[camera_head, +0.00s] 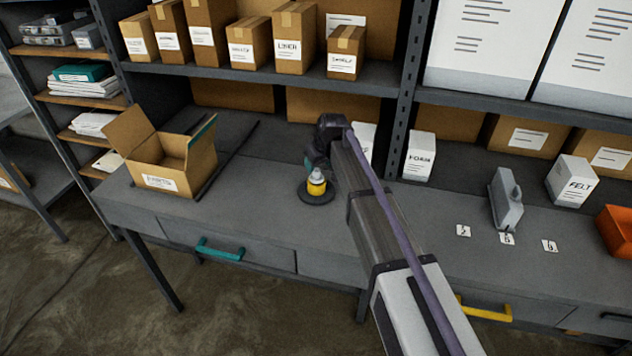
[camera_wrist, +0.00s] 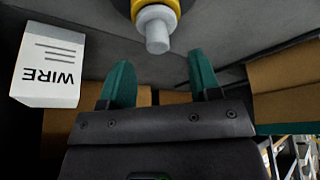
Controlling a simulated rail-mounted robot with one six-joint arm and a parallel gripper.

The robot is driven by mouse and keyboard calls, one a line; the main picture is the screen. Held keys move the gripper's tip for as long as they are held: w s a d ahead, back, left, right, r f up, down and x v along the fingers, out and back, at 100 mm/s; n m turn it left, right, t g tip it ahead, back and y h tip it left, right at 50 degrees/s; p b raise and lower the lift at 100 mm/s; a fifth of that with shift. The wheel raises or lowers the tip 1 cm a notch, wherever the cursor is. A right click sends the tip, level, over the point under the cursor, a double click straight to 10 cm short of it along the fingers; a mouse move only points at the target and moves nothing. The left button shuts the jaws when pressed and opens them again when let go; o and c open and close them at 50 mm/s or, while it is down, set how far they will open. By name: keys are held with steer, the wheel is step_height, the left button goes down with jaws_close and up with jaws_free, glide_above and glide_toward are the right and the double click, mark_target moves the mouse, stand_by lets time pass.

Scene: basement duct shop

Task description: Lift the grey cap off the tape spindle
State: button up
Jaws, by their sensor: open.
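The tape spindle stands upright on the workbench, with a dark round base (camera_head: 317,195), a yellow roll (camera_head: 316,187) and the grey cap (camera_head: 317,175) on top. In the wrist view the grey cap (camera_wrist: 157,28) shows at the top centre, its narrow knob pointing down the picture, with yellow (camera_wrist: 136,8) behind it. My gripper (camera_wrist: 160,57) is open and empty, its two teal fingers apart. The cap lies beyond the fingertips, roughly in line with the gap. In the head view my gripper (camera_head: 311,160) is just above and beside the spindle, partly hidden by my wrist.
An open cardboard box (camera_head: 170,165) stands left of the spindle. A white WIRE box (camera_wrist: 47,68) is close by in the wrist view. A FORM box (camera_head: 419,156) and a grey tool (camera_head: 506,200) stand to the right. Shelves with cartons hang above the bench.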

mark_target(317, 170)
steer(key=b+x, duration=0.4)
steer(key=x, duration=0.1)
steer(key=shift+d+f, duration=0.15)
steer(key=shift+f, duration=0.05)
steer(key=shift+r, duration=0.3)
steer(key=shift+c, duration=0.3)
steer(key=c, duration=0.9)
steer(key=shift+c, duration=0.2)
